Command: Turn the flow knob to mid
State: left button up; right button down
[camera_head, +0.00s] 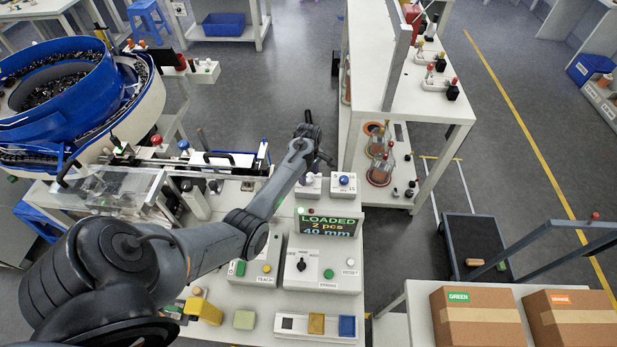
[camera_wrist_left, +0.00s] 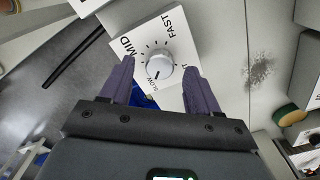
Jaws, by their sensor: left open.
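The flow knob (camera_wrist_left: 160,64) is a round light-grey dial on a white panel (camera_wrist_left: 125,22) marked SLOW, MID and FAST. A dark mark on the knob lies on the side toward the SLOW label. My left gripper (camera_wrist_left: 157,92) is open, with one dark finger on each side of the knob's lower part; I cannot tell whether they touch it. In the head view my left gripper (camera_head: 318,158) is above a small white box with a pale knob (camera_head: 309,179). My right gripper is not in view.
A white box with a blue knob (camera_head: 343,181) stands just right of the gripper. The display (camera_head: 330,226) reads LOADED, 2 pcs, 40 mm, above a control box (camera_head: 322,272). The blue bowl feeder (camera_head: 70,85) is at the left.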

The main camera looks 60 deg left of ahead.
pick_arm(q)
jog(key=shift+f, duration=0.75)
jog(key=c, duration=1)
jog(key=shift+r+m+p, duration=0.25)
jog(key=shift+m+p, duration=1.45)
jog(key=shift+p, duration=0.05)
jog(key=shift+c, duration=0.2)
jog(key=m+p, duration=0.2)
jog(key=m, duration=0.2)
jog(key=shift+f+m+p, duration=0.1)
jog(key=shift+m+p, duration=0.2)
jog(key=shift+p, duration=0.05)
jog(key=m+p, duration=0.1)
jog(key=m, duration=0.3)
jog(key=m+p, duration=0.1)
jog(key=m, duration=0.4)
jog(key=shift+f+m, duration=0.1)
jog(key=shift+m, duration=0.2)
jog(key=o, duration=1)
